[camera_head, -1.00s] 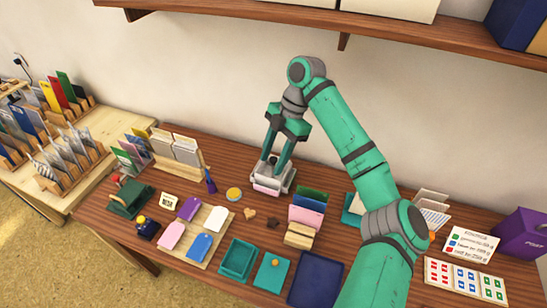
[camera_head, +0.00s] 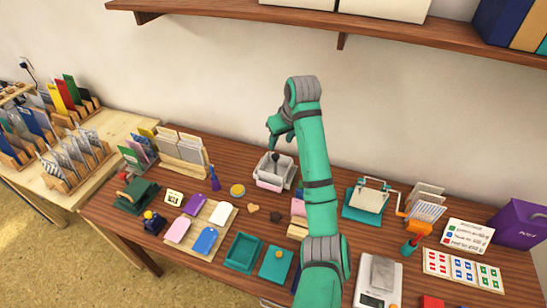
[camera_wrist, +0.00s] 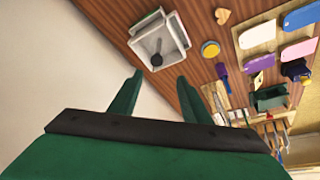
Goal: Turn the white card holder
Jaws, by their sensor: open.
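The white card holder, which I take to be the small white box-like stand (camera_head: 275,168) with a pale pink front, is near the back middle of the table. A dark round-ended piece shows inside it. It also shows in the wrist view (camera_wrist: 176,38), upper middle, seen from above. My gripper (camera_head: 271,136) is above and behind the stand, close to the wall side, partly hidden by my arm. In the wrist view my gripper (camera_wrist: 160,78) shows two green fingers spread apart with nothing between them. The fingers are apart from the stand.
A wooden rack of cards (camera_head: 182,150) is farther left. A teal stand with a white top (camera_head: 368,198) is at right. A shelf (camera_head: 420,38) hangs above.

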